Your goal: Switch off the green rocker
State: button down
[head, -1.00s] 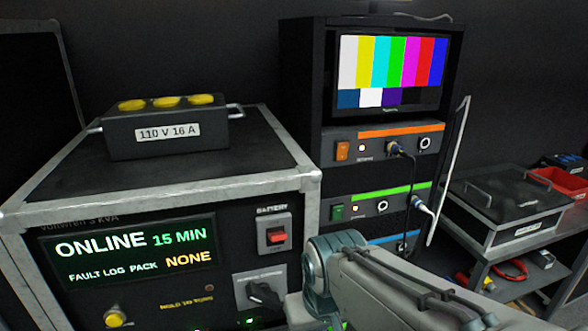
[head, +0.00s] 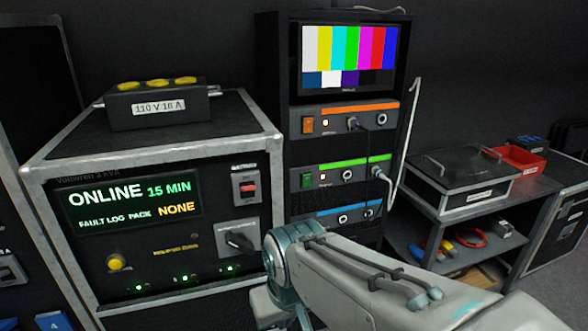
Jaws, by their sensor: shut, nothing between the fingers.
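The green rocker (head: 307,180) is a small switch at the left end of the green-striped unit (head: 347,173) in the black equipment rack. A small white light (head: 322,178) is lit just right of it. The rocker is too small to tell which side is pressed in. My arm crosses the lower right of the head view, in front of and below the rack. Its far end runs out of the bottom of the picture, so my gripper is out of view.
An orange rocker (head: 307,125) sits on the unit above, and a blue-striped unit (head: 347,213) is below. Cables hang at the rack's right side. A power cabinet (head: 150,215) with a red switch (head: 248,188) stands left. A cart (head: 410,245) with a case stands right.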

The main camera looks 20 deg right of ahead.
aim_at(306, 179)
jog(key=u, duration=0.2)
jog(key=i, duration=0.6)
jog(key=z, duration=1.4)
